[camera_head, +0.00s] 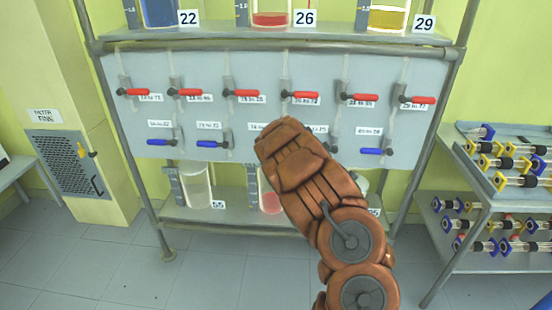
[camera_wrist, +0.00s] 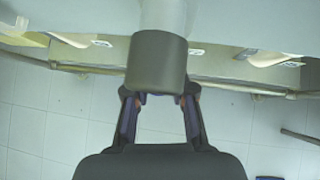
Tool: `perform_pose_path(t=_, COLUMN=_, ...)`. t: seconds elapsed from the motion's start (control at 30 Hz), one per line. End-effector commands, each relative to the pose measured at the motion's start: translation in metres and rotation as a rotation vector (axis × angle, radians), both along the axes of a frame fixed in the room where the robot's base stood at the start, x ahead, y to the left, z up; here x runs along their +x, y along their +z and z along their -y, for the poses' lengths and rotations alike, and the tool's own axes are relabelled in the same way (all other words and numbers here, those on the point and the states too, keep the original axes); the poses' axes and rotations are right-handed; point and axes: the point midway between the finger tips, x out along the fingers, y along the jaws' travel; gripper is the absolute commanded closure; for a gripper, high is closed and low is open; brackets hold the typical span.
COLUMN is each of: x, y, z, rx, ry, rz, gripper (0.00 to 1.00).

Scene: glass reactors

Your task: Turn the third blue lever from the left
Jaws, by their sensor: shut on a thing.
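The panel (camera_head: 225,105) carries a lower row of blue levers. The first (camera_head: 157,142) and second (camera_head: 212,144) from the left show, and another blue lever (camera_head: 371,151) shows at the right. My arm covers the third lever's place, below its label (camera_head: 258,126). In the wrist view, my gripper (camera_wrist: 159,98) has a finger on each side just below a dark valve body (camera_wrist: 157,62) on a pale pipe (camera_wrist: 163,16). It is shut on the third blue lever, mostly hidden behind the valve body; small bluish edges show between the fingertips.
A row of red levers (camera_head: 241,93) runs above the blue ones. Vessels stand on the shelf above (camera_head: 215,33) and the shelf below (camera_head: 225,216). A rack of valve parts (camera_head: 505,160) stands at the right, a filter cabinet (camera_head: 75,165) at the left. The floor in front is clear.

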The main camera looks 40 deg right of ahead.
Motion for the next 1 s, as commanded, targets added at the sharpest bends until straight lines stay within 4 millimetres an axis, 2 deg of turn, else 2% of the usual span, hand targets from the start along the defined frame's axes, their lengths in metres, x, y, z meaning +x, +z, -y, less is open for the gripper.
perform_pose_path(t=0.5, x=-0.0006, y=-0.0005, z=0.0004, rx=-0.01, ry=-0.002, rz=-0.009, gripper=1.0)
perform_pose_path(t=0.53, x=-0.0006, y=-0.0005, z=0.0004, rx=-0.01, ry=-0.002, rz=-0.009, gripper=0.75)
perform_pose_path(t=0.7, x=-0.0004, y=-0.0005, z=0.0, rx=-0.01, ry=-0.001, rz=-0.009, gripper=0.57)
perform_pose_path(t=0.8, x=-0.0003, y=-0.0005, z=-0.0001, rx=-0.01, ry=-0.001, rz=-0.009, gripper=0.49)
perform_pose_path(t=1.0, x=-0.0001, y=-0.0004, z=-0.0003, rx=-0.01, ry=0.0, rz=-0.008, gripper=0.49)
